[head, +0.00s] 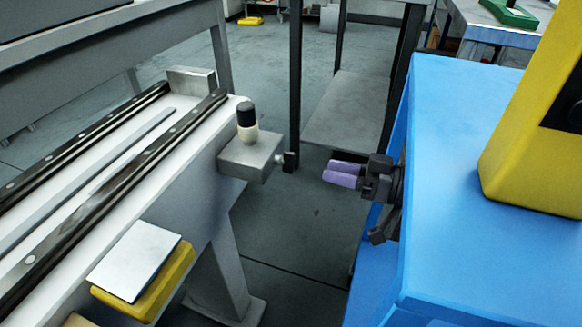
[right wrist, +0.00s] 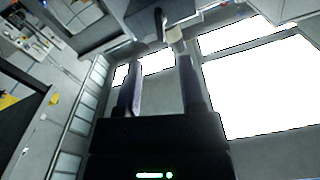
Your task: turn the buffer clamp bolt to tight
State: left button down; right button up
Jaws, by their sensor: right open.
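The buffer clamp bolt (head: 279,159) sticks out of the right side of a grey block (head: 247,158) at the rail's edge in the head view. A dark handle (head: 289,161) is on its outer end. A black-topped cream knob (head: 247,122) stands on the block. My right gripper (head: 330,171), with purple fingers, is right of the handle, pointing at it with a gap between. In the right wrist view its fingers (right wrist: 160,64) are apart and nothing is between them. A dark bar (right wrist: 158,22) lies past the fingertips; I cannot tell surely that it is the handle. My left gripper is not in view.
The white bed with dark rails (head: 125,180) fills the left. A yellow block with a pale plate (head: 137,260) sits on its near side. A dark-legged stand with a grey shelf (head: 345,112) is behind my right gripper. Open floor (head: 295,235) lies below the bolt.

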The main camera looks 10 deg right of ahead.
aim_at(294, 163)
jog(key=b+x, duration=0.1)
jog(key=x, duration=0.6)
jog(key=shift+w+a+b, duration=0.1)
jog(key=shift+a+b, duration=0.2)
jog(key=shift+a, duration=0.05)
grip_shut()
